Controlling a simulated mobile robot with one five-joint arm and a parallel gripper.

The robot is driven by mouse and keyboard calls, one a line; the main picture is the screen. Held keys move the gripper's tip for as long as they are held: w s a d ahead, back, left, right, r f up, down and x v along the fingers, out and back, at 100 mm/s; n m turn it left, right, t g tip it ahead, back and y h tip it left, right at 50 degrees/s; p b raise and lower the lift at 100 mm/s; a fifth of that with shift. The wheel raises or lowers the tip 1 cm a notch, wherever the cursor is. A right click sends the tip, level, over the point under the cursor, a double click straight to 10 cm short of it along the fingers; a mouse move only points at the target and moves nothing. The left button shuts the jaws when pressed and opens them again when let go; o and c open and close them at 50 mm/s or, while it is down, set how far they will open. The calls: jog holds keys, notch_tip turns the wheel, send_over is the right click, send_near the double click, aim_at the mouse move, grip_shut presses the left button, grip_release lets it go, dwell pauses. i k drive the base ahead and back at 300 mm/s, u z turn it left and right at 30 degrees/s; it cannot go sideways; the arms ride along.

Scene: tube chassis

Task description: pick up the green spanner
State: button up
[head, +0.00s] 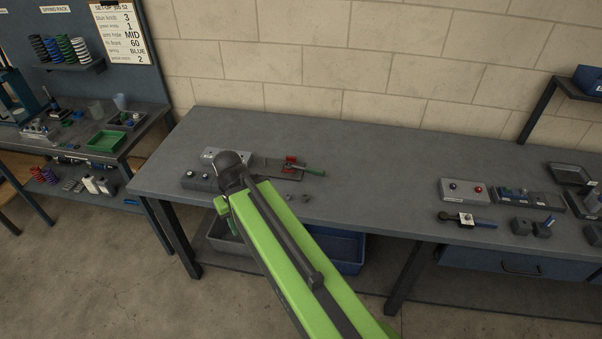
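A button box (465,190), a blue-handled tool (470,220) and dark blocks are at the right. The bench middle is clear. A blue bin (345,250) sits below.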

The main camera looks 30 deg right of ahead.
aim_at(310, 169)
jog(key=u, duration=0.35)
jog(key=i, duration=1)
jog(key=u, duration=0.05)
